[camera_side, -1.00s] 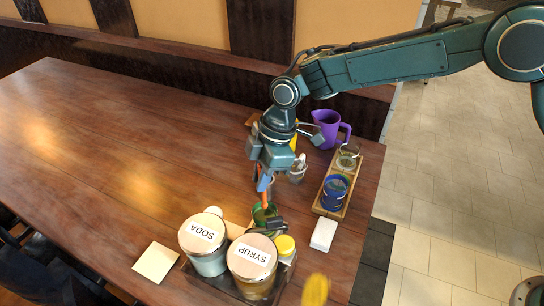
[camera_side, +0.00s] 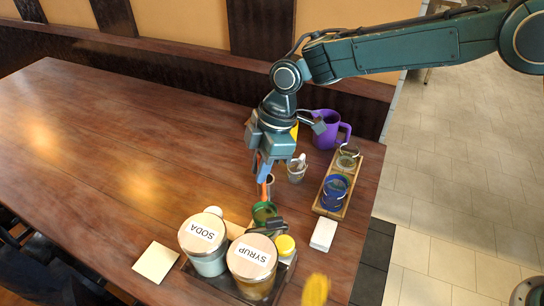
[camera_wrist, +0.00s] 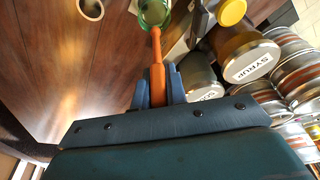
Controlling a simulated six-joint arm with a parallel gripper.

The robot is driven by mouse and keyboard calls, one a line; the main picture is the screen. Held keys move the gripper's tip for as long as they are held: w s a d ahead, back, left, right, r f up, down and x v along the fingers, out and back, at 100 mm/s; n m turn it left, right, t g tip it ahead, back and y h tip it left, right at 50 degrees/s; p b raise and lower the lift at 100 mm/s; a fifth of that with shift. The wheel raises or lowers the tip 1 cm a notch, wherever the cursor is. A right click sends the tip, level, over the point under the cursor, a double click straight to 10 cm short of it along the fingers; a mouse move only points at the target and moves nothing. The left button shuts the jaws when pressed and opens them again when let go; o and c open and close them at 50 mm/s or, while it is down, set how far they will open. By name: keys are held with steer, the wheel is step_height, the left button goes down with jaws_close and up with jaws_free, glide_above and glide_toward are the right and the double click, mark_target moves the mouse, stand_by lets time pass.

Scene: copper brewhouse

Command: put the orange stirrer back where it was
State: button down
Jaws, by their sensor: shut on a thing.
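My gripper (camera_side: 263,171) points down above the table and is shut on the orange stirrer (camera_side: 264,190). In the wrist view my gripper (camera_wrist: 158,88) holds the orange stirrer (camera_wrist: 157,72) by its thick part, and its thin end points away toward the green glass. The green glass (camera_side: 264,213) stands just below and in front of my gripper; it also shows at the top of the wrist view (camera_wrist: 152,13). The stirrer's far end overlaps the glass rim in the wrist view; I cannot tell whether it is inside.
SODA (camera_side: 204,241) and SYRUP (camera_side: 252,262) jars stand close in front. A yellow-lidded jar (camera_side: 285,247) and white block (camera_side: 323,234) are to the right. A metal cup (camera_side: 297,171), purple pitcher (camera_side: 328,130) and wooden tray (camera_side: 332,211) with glasses stand right.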

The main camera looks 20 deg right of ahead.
steer(key=c, duration=2.1)
jaws_free()
jaws_close()
steer(key=w+d+r+m+t, duration=0.1)
steer(key=w+d+r+m, duration=0.1)
steer(key=w+r+m, duration=0.2)
steer(key=w+d+r+m+t+h, duration=0.1)
steer(key=w+d+r+m, duration=0.1)
steer(key=w+m, duration=0.3)
steer(key=w+r, duration=0.1)
steer(key=w, duration=0.1)
steer(key=shift+w+d+r, duration=0.2)
steer(key=shift+w+r, duration=0.1)
steer(key=shift+r, duration=0.05)
steer(key=shift+f, duration=0.1)
step_height(320, 180, down, 16)
steer(key=shift+r, duration=0.2)
